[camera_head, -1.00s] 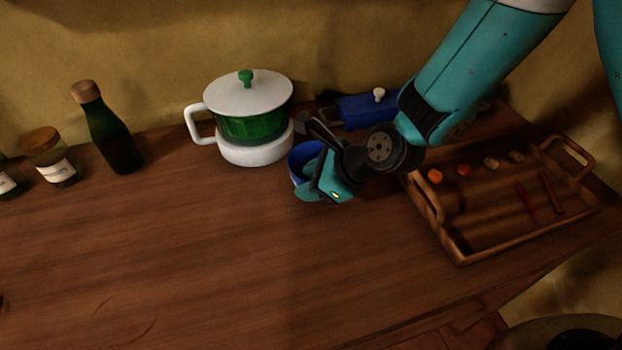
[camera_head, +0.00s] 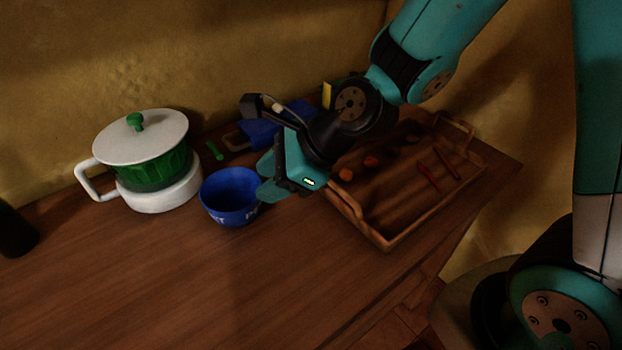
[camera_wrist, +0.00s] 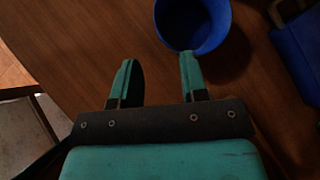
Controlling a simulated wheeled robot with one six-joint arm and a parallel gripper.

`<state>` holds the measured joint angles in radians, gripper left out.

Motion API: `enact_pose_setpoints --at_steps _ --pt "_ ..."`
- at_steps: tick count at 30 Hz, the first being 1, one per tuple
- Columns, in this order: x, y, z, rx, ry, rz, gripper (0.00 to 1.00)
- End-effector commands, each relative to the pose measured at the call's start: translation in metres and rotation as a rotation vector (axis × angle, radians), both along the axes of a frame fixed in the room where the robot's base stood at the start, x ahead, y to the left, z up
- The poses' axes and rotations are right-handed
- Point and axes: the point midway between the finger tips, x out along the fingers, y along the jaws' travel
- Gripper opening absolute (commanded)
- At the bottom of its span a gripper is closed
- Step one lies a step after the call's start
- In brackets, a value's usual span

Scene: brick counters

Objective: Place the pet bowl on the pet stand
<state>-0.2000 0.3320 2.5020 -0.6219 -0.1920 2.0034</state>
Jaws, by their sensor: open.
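The pet bowl (camera_head: 226,207) is a blue, empty bowl with white lettering, standing upright on the wooden counter right of the white and green pot. My gripper (camera_head: 266,180) is just right of the bowl, open, with its fingertips close to the rim. In the wrist view, the bowl (camera_wrist: 195,25) lies ahead of the right finger, and only counter shows between the two fingers of my gripper (camera_wrist: 158,68). I cannot tell whether the right fingertip touches the bowl. I cannot make out a pet stand in these frames.
The pot (camera_head: 150,170) stands left of the bowl. A blue box-like thing (camera_head: 258,132) is behind my gripper, partly hidden. A wooden tray (camera_head: 390,240) with small items is at the right, near the counter's edge.

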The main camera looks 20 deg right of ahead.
Motion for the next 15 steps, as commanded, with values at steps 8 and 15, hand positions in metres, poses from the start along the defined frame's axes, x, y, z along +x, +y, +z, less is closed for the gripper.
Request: enact_pose_setpoints --at_steps 8,15 --pt "-0.038 -0.009 0.037 -0.247 -0.347 0.572 0.40" --pt "-0.097 -0.037 0.074 -0.490 -0.778 1.394 0.40"
